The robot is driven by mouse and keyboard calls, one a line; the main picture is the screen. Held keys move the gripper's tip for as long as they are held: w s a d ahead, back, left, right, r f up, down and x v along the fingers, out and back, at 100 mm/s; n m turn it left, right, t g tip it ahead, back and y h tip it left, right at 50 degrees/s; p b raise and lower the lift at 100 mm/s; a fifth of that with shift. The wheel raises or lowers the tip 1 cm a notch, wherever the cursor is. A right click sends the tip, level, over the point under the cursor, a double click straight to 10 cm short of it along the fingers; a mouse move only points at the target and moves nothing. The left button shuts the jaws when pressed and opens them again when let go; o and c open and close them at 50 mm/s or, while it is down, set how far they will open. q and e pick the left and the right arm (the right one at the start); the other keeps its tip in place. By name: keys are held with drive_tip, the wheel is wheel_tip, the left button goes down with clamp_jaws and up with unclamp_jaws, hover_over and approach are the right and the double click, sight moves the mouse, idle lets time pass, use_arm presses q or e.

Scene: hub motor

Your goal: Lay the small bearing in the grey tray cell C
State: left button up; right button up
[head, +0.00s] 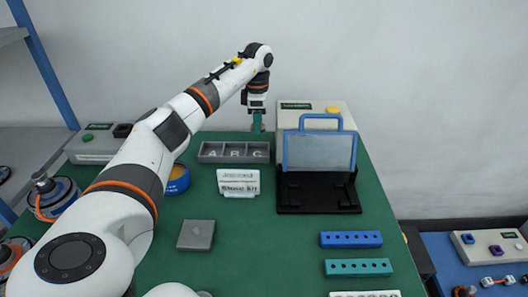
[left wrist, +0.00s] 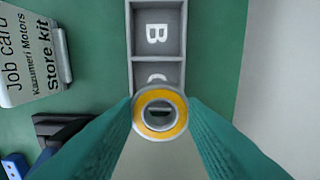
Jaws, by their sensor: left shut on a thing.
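The small bearing (left wrist: 142,120), a ring with a yellow-orange face and grey metal edges, is between the teal fingers of my left gripper (left wrist: 160,110). The gripper is shut on it. The grey tray (head: 233,160) has cells marked A, B and C in a row. In the left wrist view the tray (left wrist: 130,40) shows cell B clear and empty. The bearing covers part of cell C and its letter. In the head view my left gripper (head: 257,124) points down, at the C end of the tray, with its fingertips apart from it. My right gripper is not in view.
A white job card (head: 238,182) stands in front of the tray. A black stand with a blue-framed panel (head: 320,152) is to its right, and a beige box (head: 342,115) behind. A blue round container (head: 178,180) is left of it.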

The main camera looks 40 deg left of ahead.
use_arm(q)
hover_over(257, 154)
wheel_tip(257, 154, down, 4)
drive_tip(key=shift+s+f, duration=0.1)
drive_tip(key=shift+f, duration=0.7)
wheel_tip(257, 154, down, 3)
drive_tip(key=shift+d+f, duration=0.1)
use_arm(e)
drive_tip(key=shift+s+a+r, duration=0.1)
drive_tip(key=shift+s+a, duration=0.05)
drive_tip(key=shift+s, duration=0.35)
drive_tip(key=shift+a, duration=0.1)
use_arm(q)
drive_tip(key=shift+f, duration=0.15)
drive_tip(key=o, duration=0.7)
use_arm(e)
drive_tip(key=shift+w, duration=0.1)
